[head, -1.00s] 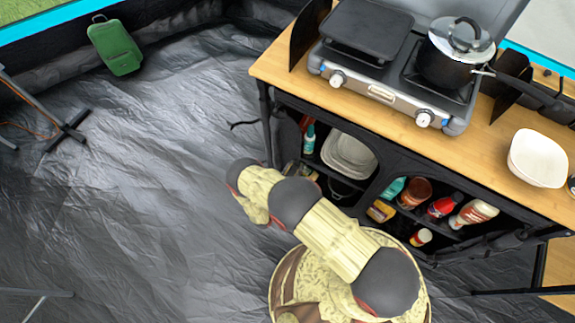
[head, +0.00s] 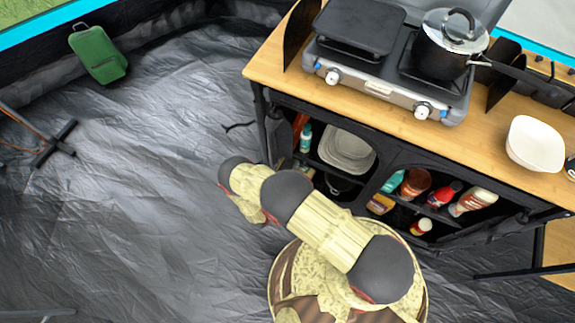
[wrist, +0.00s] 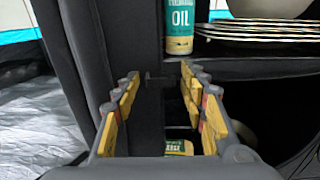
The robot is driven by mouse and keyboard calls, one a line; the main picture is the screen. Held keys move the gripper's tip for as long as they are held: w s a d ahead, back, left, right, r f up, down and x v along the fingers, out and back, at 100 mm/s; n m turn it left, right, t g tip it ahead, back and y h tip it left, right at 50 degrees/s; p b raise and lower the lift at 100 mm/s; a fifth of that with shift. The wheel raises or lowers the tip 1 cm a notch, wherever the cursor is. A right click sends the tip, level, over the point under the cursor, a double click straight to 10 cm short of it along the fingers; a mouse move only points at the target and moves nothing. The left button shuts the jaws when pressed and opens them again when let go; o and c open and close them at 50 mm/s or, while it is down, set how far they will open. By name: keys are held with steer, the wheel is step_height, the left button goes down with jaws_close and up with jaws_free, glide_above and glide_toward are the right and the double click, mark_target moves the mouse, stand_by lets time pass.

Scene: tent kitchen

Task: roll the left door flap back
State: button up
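In the wrist view my gripper (wrist: 159,78) is open, its yellow-padded fingers apart on either side of the frame. Dark grey fabric (wrist: 142,110) stands upright between and behind the fingers, at the left side of a shelf opening. I cannot tell which part of this fabric is the left door flap and which is the side wall. No grip on it shows. In the head view the left opening of the black kitchen stand (head: 262,120) shows its shelves, with no flap clearly visible across it. My arm hides the gripper there.
An oil can (wrist: 179,27) and stacked plates (wrist: 262,32) stand on the upper shelf. A yellow-green package (wrist: 179,147) lies below. On top are a stove (head: 390,85), a pot (head: 440,55) and a white bowl (head: 533,145). The grey floor (head: 130,190) left of the stand is largely clear.

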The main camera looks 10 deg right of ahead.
stand_by(0.3)
steer(key=v, duration=1.2)
steer(key=shift+c, duration=0.2)
